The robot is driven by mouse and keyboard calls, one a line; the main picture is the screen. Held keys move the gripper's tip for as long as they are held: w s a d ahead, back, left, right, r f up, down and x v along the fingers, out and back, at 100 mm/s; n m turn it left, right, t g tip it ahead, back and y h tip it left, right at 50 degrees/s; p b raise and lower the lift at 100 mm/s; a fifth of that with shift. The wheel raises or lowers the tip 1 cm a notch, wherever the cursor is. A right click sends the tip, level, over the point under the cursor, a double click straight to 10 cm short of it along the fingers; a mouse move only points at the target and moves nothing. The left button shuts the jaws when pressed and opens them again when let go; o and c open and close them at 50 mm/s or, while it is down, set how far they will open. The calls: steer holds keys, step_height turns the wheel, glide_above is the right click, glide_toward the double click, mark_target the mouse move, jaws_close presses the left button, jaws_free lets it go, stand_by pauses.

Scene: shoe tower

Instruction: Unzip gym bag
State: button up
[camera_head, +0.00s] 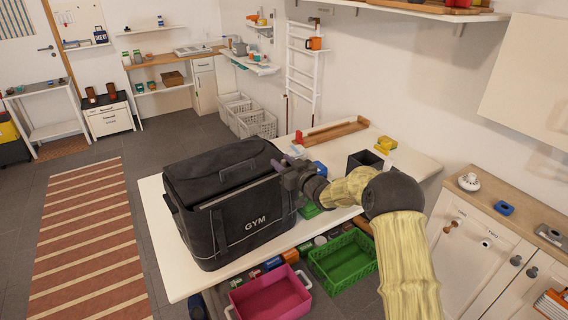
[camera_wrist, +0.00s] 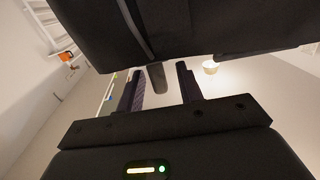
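The black gym bag (camera_head: 232,205), marked "GYM" on its front, stands upright on the white table (camera_head: 173,272). Its top looks closed. My gripper (camera_head: 282,164) is at the bag's upper right end. In the wrist view the bag (camera_wrist: 210,25) fills the top, with a grey strip running down it. A small dark grey tab (camera_wrist: 156,77), possibly the zip pull, hangs from the bag's edge. My gripper's two fingers (camera_wrist: 162,88) are apart, one on each side of the tab. I see gaps between the tab and both fingers.
A black open box (camera_head: 366,162), a yellow item (camera_head: 386,144) and a wooden tray (camera_head: 334,132) are on the table right of the bag. A pink crate (camera_head: 270,297) and a green crate (camera_head: 343,262) sit below the table's front edge. Open floor lies left.

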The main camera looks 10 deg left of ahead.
steer(key=b+v, duration=0.3)
steer(key=v, duration=1.4)
steer(key=shift+s+d+b, duration=0.15)
steer(key=shift+s+b, duration=0.05)
steer(key=shift+b, duration=0.2)
steer(key=shift+r, duration=0.1)
